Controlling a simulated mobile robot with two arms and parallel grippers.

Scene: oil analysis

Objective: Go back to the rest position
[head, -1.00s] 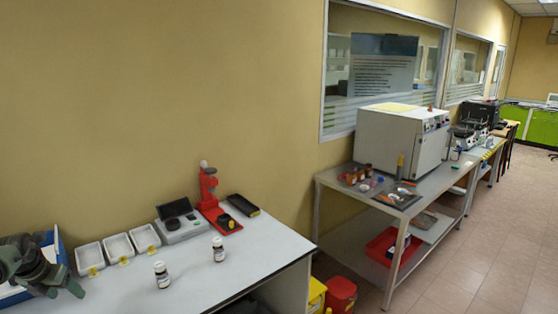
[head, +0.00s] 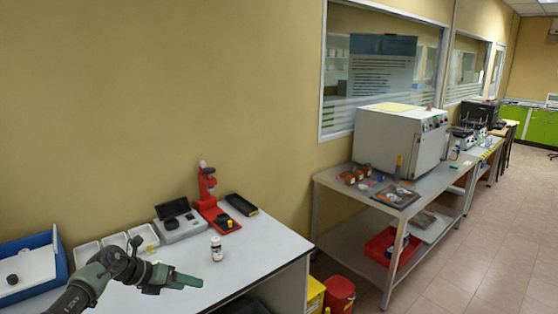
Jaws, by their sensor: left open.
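My left gripper (head: 188,279) is open and reaches in from the lower left, above the front part of the white table (head: 262,250). Nothing shows between its fingers. A small white-labelled bottle (head: 217,249) stands upright on the table beyond the fingertips, apart from them. A second bottle seen earlier is not visible now; the gripper covers that spot. My right gripper is not in view.
A blue box (head: 60,255) with a white panel and a dark round item (head: 12,279) is at the left. White trays (head: 144,237), a grey device (head: 180,222) and a red stand (head: 208,190) line the back. The table's right part is clear.

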